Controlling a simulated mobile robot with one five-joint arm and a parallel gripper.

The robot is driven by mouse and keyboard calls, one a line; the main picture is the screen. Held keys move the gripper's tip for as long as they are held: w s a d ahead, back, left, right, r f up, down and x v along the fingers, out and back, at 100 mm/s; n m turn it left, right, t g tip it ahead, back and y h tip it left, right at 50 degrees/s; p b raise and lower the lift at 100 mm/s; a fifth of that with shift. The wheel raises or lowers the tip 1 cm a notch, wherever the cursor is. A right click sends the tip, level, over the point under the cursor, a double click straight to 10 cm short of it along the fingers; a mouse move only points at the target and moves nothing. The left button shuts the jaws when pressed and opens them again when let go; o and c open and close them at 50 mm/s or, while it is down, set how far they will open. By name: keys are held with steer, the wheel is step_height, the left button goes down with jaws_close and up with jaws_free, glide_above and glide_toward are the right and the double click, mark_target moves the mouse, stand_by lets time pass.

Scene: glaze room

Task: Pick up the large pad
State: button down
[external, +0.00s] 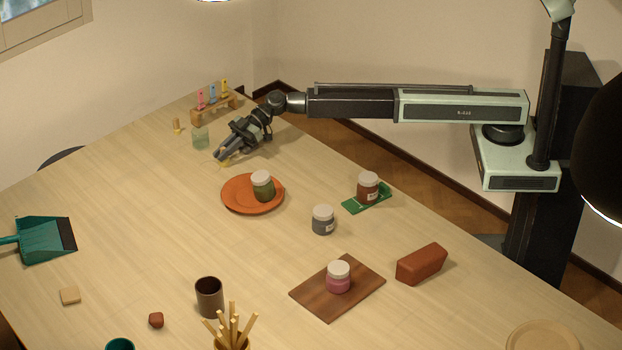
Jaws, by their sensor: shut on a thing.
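A small tan block-like pad (70,296) lies apart at the near left of the table.
Several other jars, a brick (422,264) and a dustpan (45,240) are farther off.

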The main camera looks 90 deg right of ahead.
mark_target(223, 148)
step_height(223, 148, up, 4)
steer(key=p, duration=0.4)
steer(key=shift+r, duration=0.15)
steer(key=s+d, duration=0.1)
steer(key=s, duration=0.4)
steer(key=s+d, duration=0.1)
steer(key=s, duration=0.4)
steer(key=s+d, duration=0.1)
steer(key=s, duration=0.5)
steer(key=shift+r, duration=0.25)
steer(key=shift+w, duration=0.1)
